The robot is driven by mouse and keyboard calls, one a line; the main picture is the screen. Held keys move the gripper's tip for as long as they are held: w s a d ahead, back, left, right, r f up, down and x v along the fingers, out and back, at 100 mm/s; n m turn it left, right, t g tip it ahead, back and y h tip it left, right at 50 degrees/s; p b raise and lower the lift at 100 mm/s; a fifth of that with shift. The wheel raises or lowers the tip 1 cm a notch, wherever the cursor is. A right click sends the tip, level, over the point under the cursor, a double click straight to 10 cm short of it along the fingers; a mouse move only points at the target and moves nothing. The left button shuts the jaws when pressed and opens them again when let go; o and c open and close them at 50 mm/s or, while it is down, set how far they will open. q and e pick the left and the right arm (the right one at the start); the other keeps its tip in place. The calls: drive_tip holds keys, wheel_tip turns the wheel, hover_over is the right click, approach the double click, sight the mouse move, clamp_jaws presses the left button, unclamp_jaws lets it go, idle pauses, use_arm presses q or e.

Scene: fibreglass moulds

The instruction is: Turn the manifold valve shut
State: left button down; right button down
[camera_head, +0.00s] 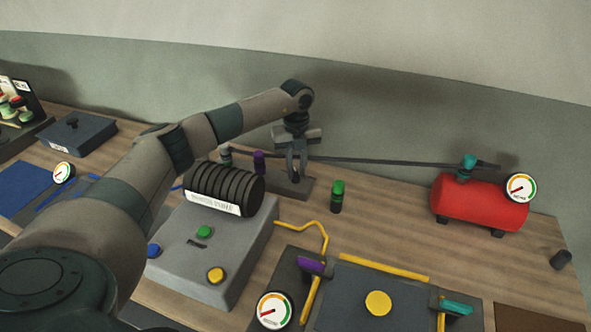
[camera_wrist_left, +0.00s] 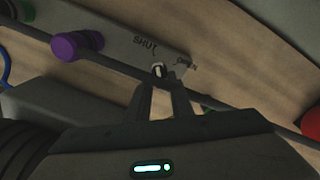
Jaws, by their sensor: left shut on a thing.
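The manifold (camera_head: 301,187) is a dark grey block at the back of the table, with a purple fitting (camera_head: 259,161) and a grey one toward its left end. In the left wrist view the manifold's grey top (camera_wrist_left: 120,43) carries the words SHUT and OPEN by the valve. My left gripper (camera_head: 297,176) reaches down over its right part. Its fingers (camera_wrist_left: 160,82) are shut on the small valve handle (camera_wrist_left: 157,70), mostly hidden between the tips. I cannot tell which word the handle points at. My right gripper is not in view.
A dark hose (camera_head: 390,162) runs behind my gripper to the teal fitting on a red tank (camera_head: 478,205). A green-capped fitting (camera_head: 337,197) stands right of the manifold. A grey pump box (camera_head: 190,262) with a black ribbed cylinder lies in front, below my arm.

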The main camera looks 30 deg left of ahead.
sight(297, 172)
use_arm(q)
drive_tip(key=shift+n, duration=1.2)
drive_tip(key=shift+w, duration=0.1)
drive_tip(key=c, duration=1.8)
unclamp_jaws()
drive_tip(key=shift+o, duration=0.2)
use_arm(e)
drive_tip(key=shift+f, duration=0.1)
use_arm(q)
drive_tip(key=shift+r, duration=0.15)
